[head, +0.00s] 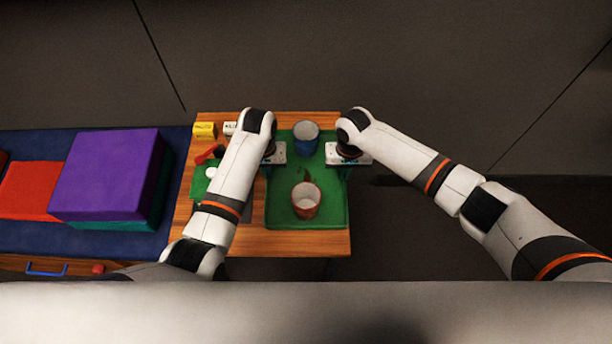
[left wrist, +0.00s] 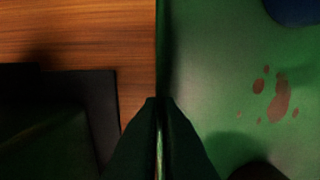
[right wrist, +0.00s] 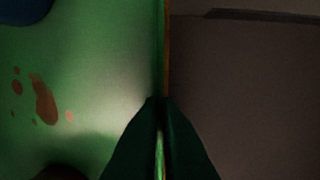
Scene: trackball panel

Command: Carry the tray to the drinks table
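The green tray (head: 277,217) lies on a wooden table; I cannot tell if it is lifted. The wrists hide most of both grippers in the head view.
On the wooden table (head: 184,220), left of the tray, are a yellow box (head: 204,130), a small white box (head: 229,128), a red object (head: 210,154) and a green mat. A blue surface (head: 90,240) with a purple block (head: 108,173) adjoins it. Grey floor lies right of the table.

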